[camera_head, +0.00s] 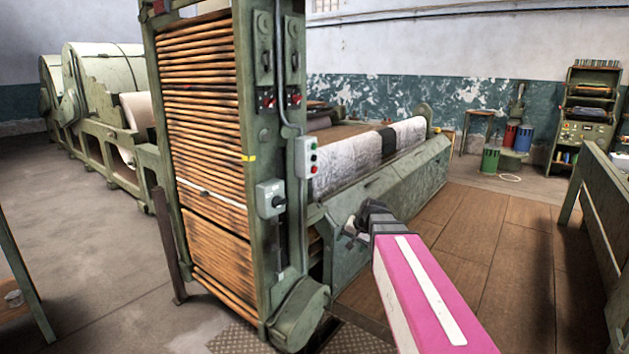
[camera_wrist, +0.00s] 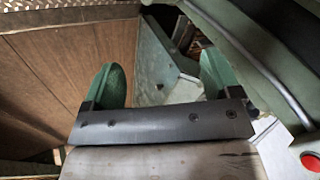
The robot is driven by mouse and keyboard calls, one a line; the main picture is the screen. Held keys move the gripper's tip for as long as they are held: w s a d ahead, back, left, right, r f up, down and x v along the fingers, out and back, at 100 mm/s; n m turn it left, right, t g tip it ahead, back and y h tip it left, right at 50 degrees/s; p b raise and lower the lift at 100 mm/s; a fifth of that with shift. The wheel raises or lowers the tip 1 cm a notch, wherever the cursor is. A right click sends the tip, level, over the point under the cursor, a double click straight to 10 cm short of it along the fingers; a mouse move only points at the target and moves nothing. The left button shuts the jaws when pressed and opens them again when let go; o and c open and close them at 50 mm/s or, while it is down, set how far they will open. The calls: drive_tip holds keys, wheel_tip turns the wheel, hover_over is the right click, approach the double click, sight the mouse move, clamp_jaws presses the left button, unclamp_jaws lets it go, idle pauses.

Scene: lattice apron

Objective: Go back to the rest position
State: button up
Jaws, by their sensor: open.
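My gripper (camera_head: 355,231) is in front of the green machine, at the lower middle of the head view, at the end of my pink and white arm. In the wrist view my gripper (camera_wrist: 165,82) shows two green fingers spread wide apart with nothing between them. It is open and empty. In the head view its fingertips are small and dark against the machine's side panel, and I cannot tell how close they are to it.
A tall green frame with wooden slats (camera_head: 205,130) stands left of my gripper. It carries a grey switch box (camera_head: 270,199) and a button box (camera_head: 306,157). A green bench (camera_head: 600,190) is at the right. The brown floor (camera_head: 480,225) between is clear.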

drive_tip(key=s+d+f+n+g+h, duration=0.1)
drive_tip(key=s+d+f+g+h, duration=0.1)
drive_tip(key=s+f, duration=0.6)
drive_tip(key=s+d+f+n+g+h, duration=0.1)
drive_tip(key=s+d+f+n+g, duration=0.1)
drive_tip(key=s+d+f, duration=0.2)
drive_tip(key=s+f, duration=0.3)
drive_tip(key=s, duration=0.1)
drive_tip(key=shift+f+h, duration=0.4)
